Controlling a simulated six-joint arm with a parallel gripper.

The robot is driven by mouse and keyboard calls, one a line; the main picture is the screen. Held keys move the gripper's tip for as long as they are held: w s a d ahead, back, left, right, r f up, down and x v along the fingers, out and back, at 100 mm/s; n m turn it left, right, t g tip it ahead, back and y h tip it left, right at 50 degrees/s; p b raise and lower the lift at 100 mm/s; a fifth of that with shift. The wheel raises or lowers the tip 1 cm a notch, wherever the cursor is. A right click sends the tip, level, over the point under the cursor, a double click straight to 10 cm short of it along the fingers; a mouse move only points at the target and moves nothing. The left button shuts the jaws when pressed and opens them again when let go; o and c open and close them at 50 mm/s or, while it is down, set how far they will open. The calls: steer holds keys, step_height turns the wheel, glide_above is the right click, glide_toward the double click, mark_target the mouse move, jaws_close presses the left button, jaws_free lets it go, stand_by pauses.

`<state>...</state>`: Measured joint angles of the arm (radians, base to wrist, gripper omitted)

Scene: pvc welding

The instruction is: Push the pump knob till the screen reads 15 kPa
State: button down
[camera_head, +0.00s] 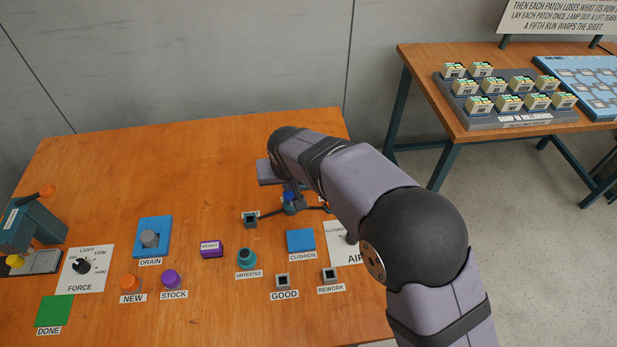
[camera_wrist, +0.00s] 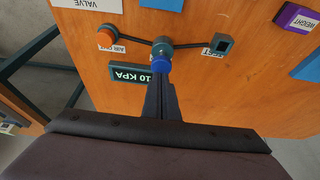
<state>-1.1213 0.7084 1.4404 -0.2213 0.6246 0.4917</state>
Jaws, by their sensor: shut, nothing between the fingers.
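The blue pump knob (camera_wrist: 161,65) sits at the end of a teal pump body (camera_wrist: 162,46) in the wrist view. My gripper (camera_wrist: 160,80) is shut and empty. Its fingertips are right at the knob and overlap its near edge; I cannot tell whether they touch it. The screen (camera_wrist: 130,75) lies beside the fingers, upside down in this view, and reads 10 KPA; its edge is close to the fingers. In the head view the knob (camera_head: 290,198) shows as a blue patch under my arm, and the screen is hidden.
Dark hoses join the pump to an orange air-out part (camera_wrist: 109,37) and a test socket (camera_wrist: 222,43). A purple weight (camera_head: 211,249), blue cushion (camera_head: 300,241) and blue drain (camera_head: 152,238) sit on the wooden table. The table's back left is clear.

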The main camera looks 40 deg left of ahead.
mark_target(290, 194)
steer(key=shift+f, duration=0.3)
steer(key=shift+f+b, duration=1.35)
steer(key=shift+f, duration=0.25)
steer(key=shift+r, duration=0.15)
steer(key=shift+r+p, duration=1.8)
steer(key=shift+r, duration=0.5)
